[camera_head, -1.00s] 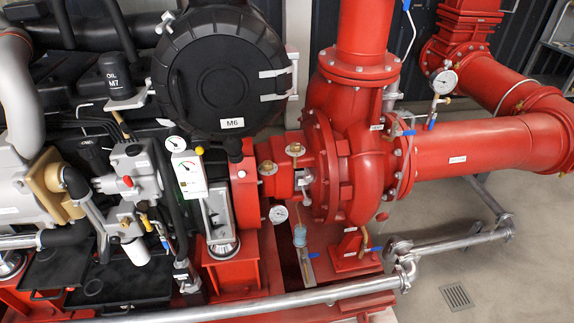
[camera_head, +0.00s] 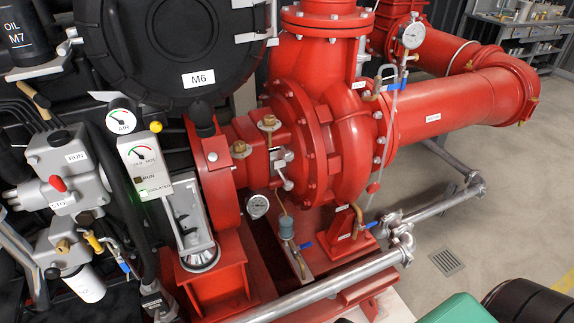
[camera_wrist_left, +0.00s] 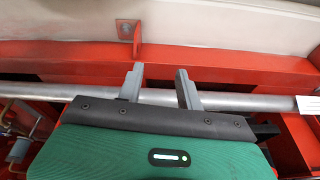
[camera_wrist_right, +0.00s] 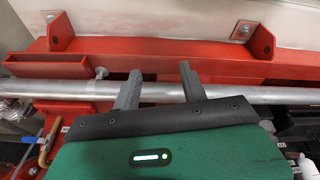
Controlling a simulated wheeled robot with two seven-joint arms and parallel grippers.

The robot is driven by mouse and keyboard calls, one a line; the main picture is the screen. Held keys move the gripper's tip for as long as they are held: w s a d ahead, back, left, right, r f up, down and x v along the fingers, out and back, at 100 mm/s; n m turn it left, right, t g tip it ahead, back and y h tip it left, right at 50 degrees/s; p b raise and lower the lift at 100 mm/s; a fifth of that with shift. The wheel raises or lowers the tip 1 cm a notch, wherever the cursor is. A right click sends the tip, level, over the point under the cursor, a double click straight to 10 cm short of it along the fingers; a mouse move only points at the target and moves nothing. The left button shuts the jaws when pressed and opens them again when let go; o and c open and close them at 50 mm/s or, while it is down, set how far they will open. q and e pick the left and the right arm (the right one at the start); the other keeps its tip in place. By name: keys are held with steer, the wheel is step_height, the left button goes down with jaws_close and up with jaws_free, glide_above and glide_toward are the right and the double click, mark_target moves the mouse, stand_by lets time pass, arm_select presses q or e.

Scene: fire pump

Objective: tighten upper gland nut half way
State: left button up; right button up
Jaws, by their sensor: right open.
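The red pump (camera_head: 345,150) fills the middle of the head view. Between its flange and the red bearing housing (camera_head: 215,165) is an open gap at the shaft with small silver nut-like fittings, one higher (camera_head: 281,158) and one lower (camera_head: 287,184). The higher one looks like the upper gland nut, but it is too small to be sure. My left gripper (camera_wrist_left: 160,70) is open and empty, with a grey pipe beyond its fingers. My right gripper (camera_wrist_right: 160,70) is open and empty over a similar pipe. Neither gripper's fingers show in the head view.
A grey pipe (camera_head: 325,285) runs across the front of the pump base. A pressure gauge (camera_head: 258,206) and a small blue-grey cup (camera_head: 286,228) sit below the shaft gap. A gauge panel (camera_head: 146,170) stands to the left. Floor is clear at right, near a drain grate (camera_head: 447,262).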

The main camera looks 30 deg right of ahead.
step_height(320, 180, up, 6)
steer(key=w+d+t+h+b, duration=0.1)
steer(key=w+d+b, duration=0.1)
steer(key=b, duration=0.1)
steer(key=n+t+h, duration=0.7)
steer(key=n+t, duration=0.9)
steer(key=n, duration=0.4)
glide_toward(288, 159)
steer(key=shift+g, duration=0.3)
steer(key=x, duration=1.2)
steer(key=shift+s+r+b, duration=0.1)
steer(key=shift+r+b, duration=0.05)
steer(key=shift+b, duration=0.25)
arm_select(q)
step_height(288, 159, up, 8)
steer(key=s+d+t, duration=0.1)
steer(key=shift+s+d+h, duration=0.3)
steer(key=shift+s+d, duration=0.05)
arm_select(e)
steer(key=shift+w+d+r+m, duration=0.15)
steer(key=shift+w+m, duration=0.15)
steer(key=shift+w, duration=0.2)
steer(key=shift+c, duration=0.4)
arm_select(q)
steer(key=shift+s+f, duration=0.1)
arm_select(e)
steer(key=c, duration=0.6)
